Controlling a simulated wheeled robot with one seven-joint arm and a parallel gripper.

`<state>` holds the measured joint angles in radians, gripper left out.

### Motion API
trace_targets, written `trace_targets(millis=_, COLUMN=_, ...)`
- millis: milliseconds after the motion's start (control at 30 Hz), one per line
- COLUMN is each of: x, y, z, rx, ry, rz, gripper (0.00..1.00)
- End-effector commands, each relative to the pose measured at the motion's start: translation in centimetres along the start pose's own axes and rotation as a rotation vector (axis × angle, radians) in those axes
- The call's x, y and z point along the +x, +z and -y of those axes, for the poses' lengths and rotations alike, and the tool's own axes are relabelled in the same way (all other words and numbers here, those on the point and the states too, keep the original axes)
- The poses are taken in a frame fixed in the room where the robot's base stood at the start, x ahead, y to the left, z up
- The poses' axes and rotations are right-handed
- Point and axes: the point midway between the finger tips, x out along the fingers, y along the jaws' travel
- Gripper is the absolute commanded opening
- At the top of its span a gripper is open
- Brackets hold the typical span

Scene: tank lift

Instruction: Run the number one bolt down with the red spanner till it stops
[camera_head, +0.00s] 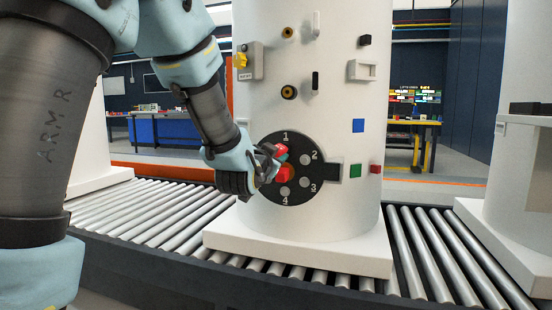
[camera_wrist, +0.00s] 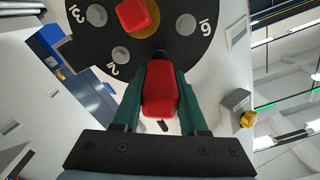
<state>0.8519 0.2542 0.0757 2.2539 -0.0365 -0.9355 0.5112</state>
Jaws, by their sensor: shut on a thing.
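The black round flange (camera_head: 312,193) is on the white tank, with pale numbers and grey round bolt spots. The number 1 (camera_head: 285,135) shows at its top in the head view. The red spanner (camera_wrist: 160,92) is between the green fingers of my gripper (camera_wrist: 158,100), which are shut on it. Its far end points at the flange between 2 and 6, where the number one bolt is hidden. In the head view the spanner (camera_head: 281,150) shows just below the 1, beside my gripper (camera_head: 273,158). Whether it sits on the bolt cannot be told.
A red block (camera_head: 285,174) sits at the flange's centre, close to my gripper; it also shows in the wrist view (camera_wrist: 137,17). A grey box with a yellow knob (camera_head: 242,60) is up left. The tank stands on a roller conveyor (camera_head: 150,215).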

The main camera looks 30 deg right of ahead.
Motion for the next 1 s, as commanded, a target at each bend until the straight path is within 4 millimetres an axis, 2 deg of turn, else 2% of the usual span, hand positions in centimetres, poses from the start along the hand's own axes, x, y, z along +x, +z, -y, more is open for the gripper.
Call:
trace_targets(millis=200, x=0.1, y=-0.1, z=0.0, rx=0.316, ry=0.0, rz=-0.003, gripper=0.0)
trace_targets(millis=367, x=-0.3, y=-0.1, z=0.1, rx=0.314, ry=-0.001, rz=-0.002, gripper=0.0)
trace_targets(millis=800, x=-4.4, y=-0.1, z=0.1, rx=0.312, ry=-0.001, rz=-0.003, gripper=0.0)
trace_targets(millis=1000, x=-5.1, y=-0.1, z=0.1, rx=0.311, ry=0.0, rz=-0.002, gripper=0.0)
